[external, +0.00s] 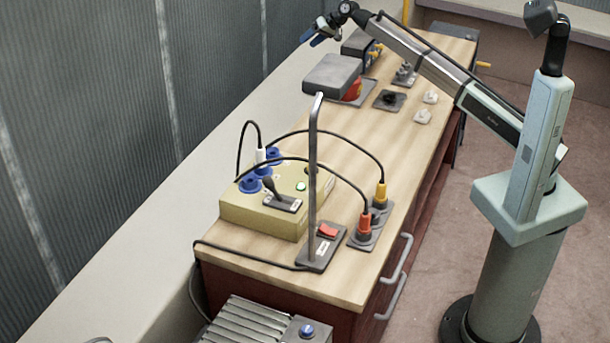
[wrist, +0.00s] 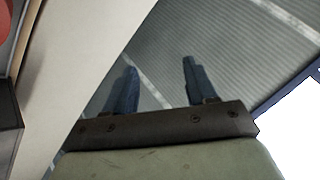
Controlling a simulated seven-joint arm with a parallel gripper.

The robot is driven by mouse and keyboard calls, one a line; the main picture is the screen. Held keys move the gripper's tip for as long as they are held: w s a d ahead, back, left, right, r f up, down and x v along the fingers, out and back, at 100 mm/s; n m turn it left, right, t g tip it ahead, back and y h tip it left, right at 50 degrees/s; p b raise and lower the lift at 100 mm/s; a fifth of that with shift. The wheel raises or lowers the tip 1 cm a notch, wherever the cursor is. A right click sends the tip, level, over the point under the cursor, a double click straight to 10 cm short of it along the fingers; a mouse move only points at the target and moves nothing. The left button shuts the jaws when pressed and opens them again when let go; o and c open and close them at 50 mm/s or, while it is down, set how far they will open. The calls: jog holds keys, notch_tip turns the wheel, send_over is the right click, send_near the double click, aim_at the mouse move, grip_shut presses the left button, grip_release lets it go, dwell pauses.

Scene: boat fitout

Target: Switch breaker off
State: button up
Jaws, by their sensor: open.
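No part is clearly readable as the breaker. A yellow box (external: 260,220) on the wooden counter carries a black lever (external: 274,190) on a light plate, tilted up toward the back left, and a green light (external: 301,186). A grey hinged cover (external: 332,74) stands over a red part (external: 352,88) farther back. My gripper (external: 322,33) is open and empty, up above the counter's far left side, apart from all of these. The wrist view shows its two blue fingers (wrist: 157,85) spread before the grey wall.
The metal post (external: 313,170) rises in front of the yellow box. Black cables arch from blue and white plugs to the orange and yellow plugs (external: 380,195). Small knobs and a black-knobbed plate (external: 390,99) are farther back. The counter's middle (external: 350,135) is mostly clear.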

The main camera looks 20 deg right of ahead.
jog(key=s+a+n+g, duration=0.3)
jog(key=s+a, duration=1.1)
jog(key=a, duration=0.2)
jog(key=n+g+h, duration=0.4)
jog(key=n+h, duration=0.2)
jog(key=n, duration=0.1)
send_near(267, 181)
jog(key=x, duration=0.8)
jog(key=w+x, duration=0.1)
jog(key=x, duration=0.3)
jog(key=shift+d+f, duration=0.2)
jog(key=shift+f, duration=0.2)
grip_shut()
